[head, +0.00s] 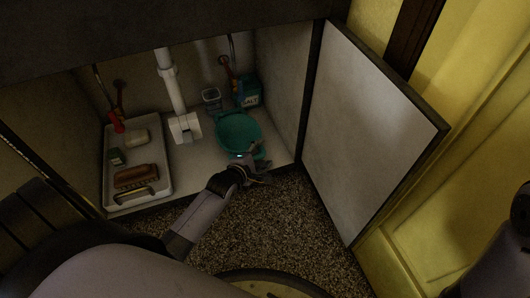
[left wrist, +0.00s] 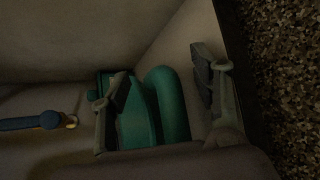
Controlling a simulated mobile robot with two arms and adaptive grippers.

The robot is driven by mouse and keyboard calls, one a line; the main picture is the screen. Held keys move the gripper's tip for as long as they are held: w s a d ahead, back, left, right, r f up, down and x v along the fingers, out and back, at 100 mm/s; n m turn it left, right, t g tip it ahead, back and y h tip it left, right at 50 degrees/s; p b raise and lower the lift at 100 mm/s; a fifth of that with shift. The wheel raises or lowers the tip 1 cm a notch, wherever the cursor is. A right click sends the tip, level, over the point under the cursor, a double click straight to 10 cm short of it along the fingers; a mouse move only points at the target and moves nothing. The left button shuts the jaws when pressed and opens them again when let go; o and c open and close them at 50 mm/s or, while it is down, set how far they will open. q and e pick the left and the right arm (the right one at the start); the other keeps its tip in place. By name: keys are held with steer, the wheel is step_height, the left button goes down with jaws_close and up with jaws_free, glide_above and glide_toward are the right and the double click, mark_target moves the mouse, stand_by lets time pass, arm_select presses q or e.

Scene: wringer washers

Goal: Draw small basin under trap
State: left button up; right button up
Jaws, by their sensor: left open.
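The small basin (head: 238,131) is teal and round and stands upright on the cabinet floor, right of the trap. The trap (head: 184,127) is a white pipe with a boxy lower end, hanging above the floor. My left gripper (head: 258,155) is at the basin's front right rim. In the left wrist view the same gripper (left wrist: 156,88) is open, and the teal rim of the basin (left wrist: 171,103) shows between its two fingers. I cannot tell whether either finger touches it. My right gripper is not in view.
A pale tray (head: 107,178) with a brush (head: 136,176) and soap (head: 136,135) lies left of the trap. A salt box (head: 249,94) and a small jar (head: 211,97) stand behind the basin. The open door (head: 360,125) bounds the right side. Cabinet floor below the trap looks clear.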

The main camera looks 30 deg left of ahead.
arm_select(q)
steer(key=shift+c, duration=0.6)
steer(key=shift+s, duration=0.1)
jaws_close()
